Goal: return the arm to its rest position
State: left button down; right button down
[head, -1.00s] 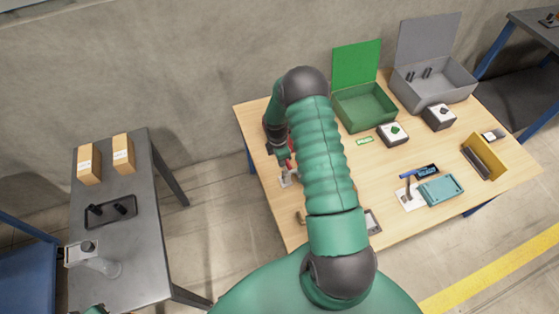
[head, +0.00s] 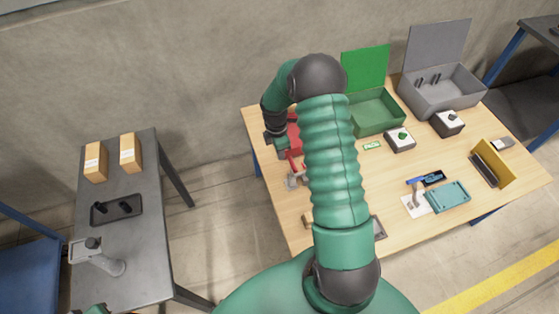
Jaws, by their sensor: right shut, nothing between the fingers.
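My right arm rises green through the middle of the head view and bends over at the top. My right gripper (head: 277,142) hangs at its end, over the left edge of the wooden table (head: 385,165). It is shut and holds nothing. Its fingertips are small and partly unclear against the red things behind. A small piece of my left arm shows at the bottom left edge; its gripper is out of view.
A red box (head: 293,136) and a red-handled clamp (head: 293,166) are close to the right gripper. Open green (head: 375,112) and grey (head: 440,92) boxes stand at the back right. A dark side table (head: 130,235) is at left, with bare floor between.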

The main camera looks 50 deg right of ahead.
jog(key=shift+d+r, duration=0.15)
jog(key=shift+r, duration=0.2)
jog(key=shift+r, duration=0.1)
jog(key=s+a+r+m+t, duration=0.1)
jog(key=a+r+m, duration=0.25)
jog(key=a, duration=0.45)
jog(key=s+a+r+m+t, duration=0.1)
jog(key=a+r+m, duration=0.3)
jog(key=a, duration=0.5)
jog(key=s+a+r+m+t, duration=0.1)
jog(key=s+a+r+m, duration=0.3)
jog(key=s+a, duration=0.3)
jog(key=shift+a+r+m+y, duration=0.2)
jog(key=shift+a+m+y, duration=0.2)
jog(key=shift+a, duration=0.75)
